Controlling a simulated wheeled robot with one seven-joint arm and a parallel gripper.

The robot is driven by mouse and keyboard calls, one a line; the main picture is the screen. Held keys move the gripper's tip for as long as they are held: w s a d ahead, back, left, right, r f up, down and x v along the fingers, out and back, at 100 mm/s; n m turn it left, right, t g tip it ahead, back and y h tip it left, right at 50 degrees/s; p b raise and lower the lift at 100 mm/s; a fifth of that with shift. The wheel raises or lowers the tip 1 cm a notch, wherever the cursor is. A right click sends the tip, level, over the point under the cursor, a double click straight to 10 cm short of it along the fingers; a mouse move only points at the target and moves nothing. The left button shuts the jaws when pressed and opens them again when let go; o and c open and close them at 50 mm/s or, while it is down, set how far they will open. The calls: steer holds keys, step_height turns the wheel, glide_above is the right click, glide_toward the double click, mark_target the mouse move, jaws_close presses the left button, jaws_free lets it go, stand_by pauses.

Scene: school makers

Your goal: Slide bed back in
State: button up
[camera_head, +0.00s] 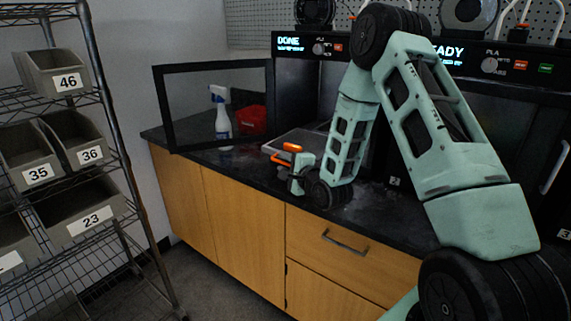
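The bed (303,141) is a flat grey plate. It sticks out of the front of the left black printer (303,71), whose display reads DONE. That printer's framed clear door (168,106) stands swung open to the left. My gripper (285,153), with orange fingertips, is low over the counter at the bed's front edge. The view is too small to tell whether it touches the bed or how far apart the fingers are. My arm hides the right part of the bed and much of the printer opening.
A spray bottle (221,115) and a red container (252,120) show by the open door. A second printer (467,58) reading READY stands to the right. Wire shelving with numbered bins (62,75) is at the left. Bare dark counter (375,208) lies in front of the printers.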

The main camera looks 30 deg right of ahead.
mark_target(317, 142)
jaws_close()
steer(key=w+d, duration=0.2)
steer(key=d, duration=0.4)
steer(key=w+d, duration=0.2)
steer(key=d, duration=0.3)
steer(key=w+d, duration=0.2)
steer(key=d, duration=0.4)
steer(key=shift+w+d, duration=0.2)
steer(key=shift+d, duration=0.15)
jaws_free()
steer(key=s+r, duration=0.1)
steer(key=s, duration=1.6)
steer(key=shift+s+a+r+b, duration=0.2)
steer(key=shift+a+b, duration=0.15)
steer(key=shift+b, duration=0.05)
